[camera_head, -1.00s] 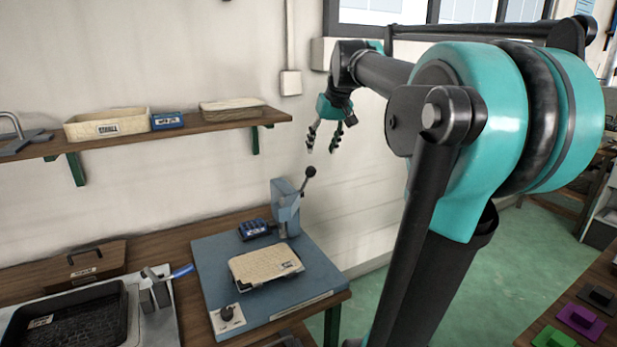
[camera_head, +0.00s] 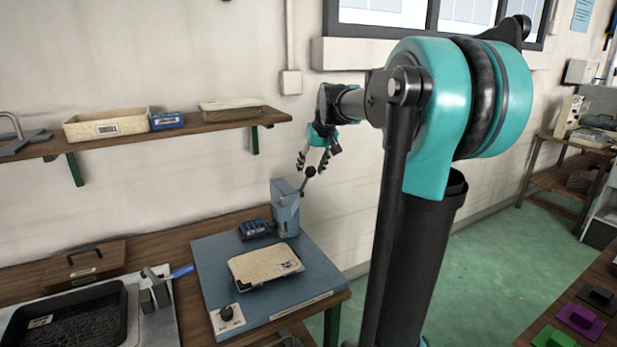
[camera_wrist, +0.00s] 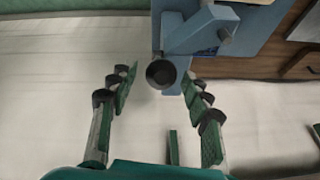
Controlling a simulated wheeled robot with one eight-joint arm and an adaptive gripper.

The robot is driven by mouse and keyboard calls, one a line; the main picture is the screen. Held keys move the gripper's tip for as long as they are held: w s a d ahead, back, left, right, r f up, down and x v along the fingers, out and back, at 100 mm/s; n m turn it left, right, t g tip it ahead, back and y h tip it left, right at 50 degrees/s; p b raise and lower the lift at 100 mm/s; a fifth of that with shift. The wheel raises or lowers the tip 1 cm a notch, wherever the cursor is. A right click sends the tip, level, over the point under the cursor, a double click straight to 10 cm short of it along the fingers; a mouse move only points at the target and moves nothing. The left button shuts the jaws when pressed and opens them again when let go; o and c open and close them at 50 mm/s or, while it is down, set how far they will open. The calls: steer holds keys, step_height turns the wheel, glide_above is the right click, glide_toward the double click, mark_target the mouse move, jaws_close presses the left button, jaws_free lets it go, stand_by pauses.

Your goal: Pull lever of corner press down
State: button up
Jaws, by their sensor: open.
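The corner press (camera_head: 285,207) is a blue-grey upright housing at the back of a blue base plate (camera_head: 213,272). Its lever ends in a dark round knob (camera_head: 310,171) and slants up to the right. In the wrist view the knob (camera_wrist: 161,74) sits between the two fingertips, a little nearer the right one, with a gap on both sides. My gripper (camera_head: 313,167) is open around the knob; it also shows in the wrist view (camera_wrist: 153,83). The press housing (camera_wrist: 195,28) is beyond the knob there. Contact with the knob is not visible.
The wall is close behind the lever.

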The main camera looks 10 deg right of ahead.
mark_target(308, 176)
steer(key=shift+x, duration=2)
jaws_close()
